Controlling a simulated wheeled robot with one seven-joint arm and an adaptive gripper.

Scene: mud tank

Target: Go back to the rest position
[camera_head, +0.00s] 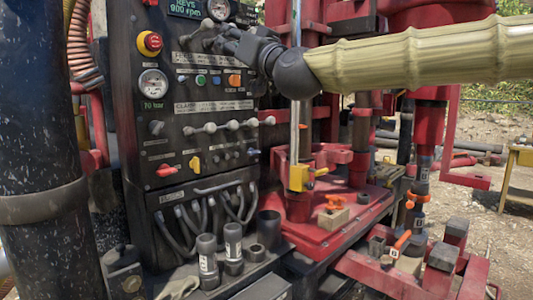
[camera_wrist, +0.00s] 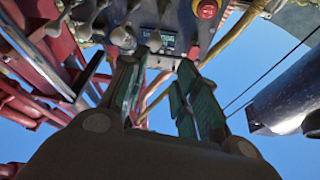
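My gripper (camera_head: 217,38) is at the upper part of the black control panel (camera_head: 125,95), close in front of the upper lever row, at the end of my arm reaching in from the right. In the wrist view my gripper (camera_wrist: 163,64) has its two fingers apart, with nothing seen held between them. A lever knob (camera_wrist: 153,42) shows just beyond the fingertips. Whether a finger touches a lever is hard to tell. The fingers partly hide the upper levers in the head view.
A red emergency button (camera_head: 150,43) and a pressure gauge (camera_head: 153,83) are on the panel's left. A lower row of levers (camera_head: 225,126) lies below my gripper. A steel rod (camera_head: 295,150) stands to the right, behind my wrist. A dark column (camera_head: 40,150) fills the left edge.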

